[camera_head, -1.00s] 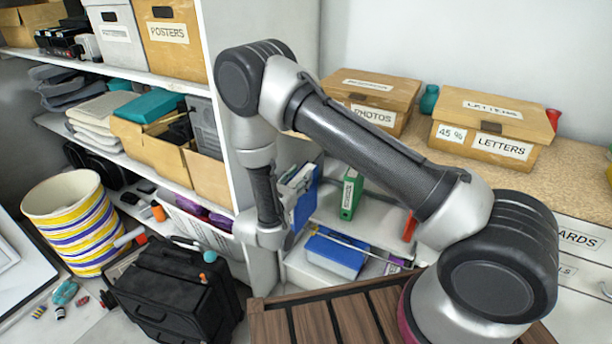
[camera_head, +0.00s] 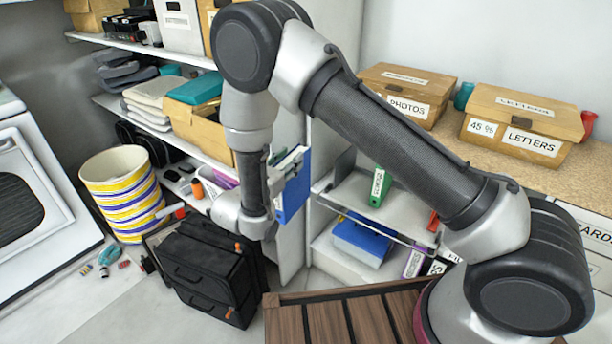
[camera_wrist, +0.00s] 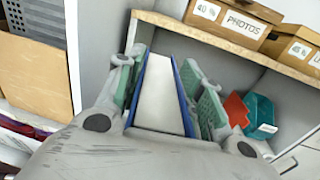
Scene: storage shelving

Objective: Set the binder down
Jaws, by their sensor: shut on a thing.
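The blue binder (camera_head: 293,190) is held upright in my gripper (camera_head: 281,165), left of the open shelf unit in the head view. My gripper is shut on it. In the wrist view, the binder (camera_wrist: 163,95) stands between the two green-padded fingers of my gripper (camera_wrist: 167,92), its white inner side and blue edges showing. No surface touches the binder's lower end in the head view. A green binder (camera_head: 379,187) stands on the upper shelf level (camera_head: 350,207).
A blue item (camera_head: 362,236) lies on the lower shelf level, with a purple binder (camera_head: 413,262) to its right. A black case (camera_head: 207,270) and striped bin (camera_head: 122,190) stand on the floor. Boxes (camera_head: 520,125) sit on the counter above. The upper shelf level has bare room beside the green binder.

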